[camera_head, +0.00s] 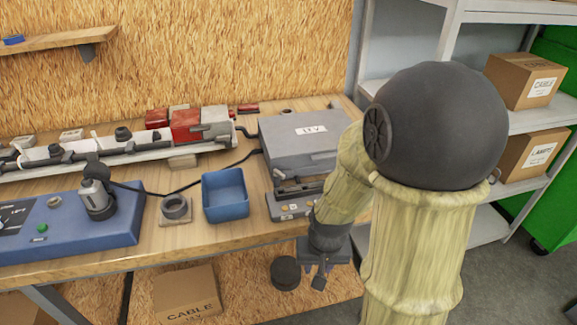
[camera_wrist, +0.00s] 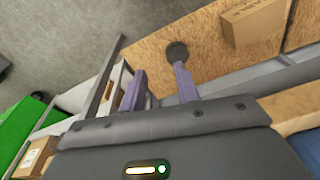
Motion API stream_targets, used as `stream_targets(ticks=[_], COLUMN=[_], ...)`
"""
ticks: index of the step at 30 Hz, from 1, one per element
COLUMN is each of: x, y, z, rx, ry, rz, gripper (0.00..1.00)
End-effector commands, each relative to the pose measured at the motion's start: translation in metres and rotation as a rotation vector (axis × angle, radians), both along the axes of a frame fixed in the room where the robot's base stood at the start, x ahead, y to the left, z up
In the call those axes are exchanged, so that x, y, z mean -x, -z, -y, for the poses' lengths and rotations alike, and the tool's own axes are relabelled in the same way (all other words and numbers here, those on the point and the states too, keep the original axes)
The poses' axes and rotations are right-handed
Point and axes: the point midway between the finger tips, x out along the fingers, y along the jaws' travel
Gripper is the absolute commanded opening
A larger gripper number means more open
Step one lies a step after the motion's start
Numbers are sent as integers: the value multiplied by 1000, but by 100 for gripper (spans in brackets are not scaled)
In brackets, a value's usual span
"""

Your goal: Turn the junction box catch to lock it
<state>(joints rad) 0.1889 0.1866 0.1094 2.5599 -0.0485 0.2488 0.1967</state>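A grey box with a white label (camera_head: 311,130), which looks like the junction box, sits at the right end of the bench. Its front has a dark recess (camera_head: 298,186) and a lower strip with small markings (camera_head: 291,211). I cannot make out a catch for certain. My arm covers part of its right side. My gripper (camera_head: 318,277) is below and in front of the bench's front edge, pointing down and apart from the box. In the wrist view my gripper (camera_wrist: 160,90) has its two purplish fingers apart with nothing between them. The grey box is not visible there.
A blue tray (camera_head: 226,195), a ring on a small plate (camera_head: 176,209) and a blue control unit (camera_head: 75,228) stand on the bench. Below it are a dark round disc (camera_head: 286,272) and a cable carton (camera_head: 187,295). Shelves (camera_head: 470,120) stand at right.

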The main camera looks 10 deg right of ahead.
Motion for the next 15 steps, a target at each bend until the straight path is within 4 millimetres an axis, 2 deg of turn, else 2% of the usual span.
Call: stream_targets(ticks=[1,6,15], x=[2,8,23], y=[-8,0,1], z=[9,25,28], rx=[-20,-112,-365], ry=[69,301,737], rz=[-32,-99,-187], gripper=[32,32,32])
